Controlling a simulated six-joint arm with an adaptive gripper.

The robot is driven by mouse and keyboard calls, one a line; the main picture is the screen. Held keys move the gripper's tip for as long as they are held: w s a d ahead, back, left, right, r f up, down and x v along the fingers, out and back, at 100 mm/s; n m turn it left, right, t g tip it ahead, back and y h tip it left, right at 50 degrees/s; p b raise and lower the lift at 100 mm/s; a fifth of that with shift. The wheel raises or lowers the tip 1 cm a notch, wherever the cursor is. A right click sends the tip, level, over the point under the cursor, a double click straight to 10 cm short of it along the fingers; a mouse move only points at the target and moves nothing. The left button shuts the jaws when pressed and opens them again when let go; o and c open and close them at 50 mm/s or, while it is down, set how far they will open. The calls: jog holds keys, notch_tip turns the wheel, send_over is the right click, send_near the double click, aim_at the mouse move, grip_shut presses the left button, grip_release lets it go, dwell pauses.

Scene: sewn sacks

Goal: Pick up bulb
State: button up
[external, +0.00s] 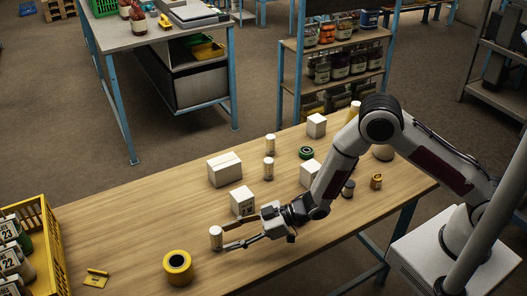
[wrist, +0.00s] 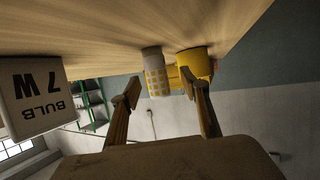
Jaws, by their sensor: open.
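A white box printed "BULB 7W" (wrist: 38,96) shows at the left edge of the wrist view, upside down. It appears to be the white box (external: 243,202) just above my gripper in the external view. My gripper (external: 225,238) is open and low over the table, pointing left. A pale cylinder with a yellow grid pattern (external: 216,238) stands at its fingertips. In the wrist view, this cylinder (wrist: 155,72) shows between and beyond the open fingers (wrist: 165,94). I cannot tell whether they touch it. The bulb box is outside the fingers, to one side.
A yellow roll (external: 178,267) stands beyond the cylinder. Other white boxes (external: 224,169) and small cylinders (external: 269,168) stand farther back. A yellow crate (external: 48,240) and a small yellow item (external: 96,278) are at the left. The table (external: 120,220) is clear left of centre.

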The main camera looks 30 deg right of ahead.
aim_at(216, 239)
jog(key=shift+a, duration=0.1)
jog(key=shift+w+a+f, duration=0.2)
jog(key=shift+w+a, duration=0.3)
jog(key=shift+a, duration=0.15)
jog(key=shift+w+a+f, duration=0.2)
jog(key=shift+w+a, duration=0.25)
jog(key=shift+a, duration=0.2)
jog(key=shift+x, duration=0.9)
jog(key=c, duration=1.2)
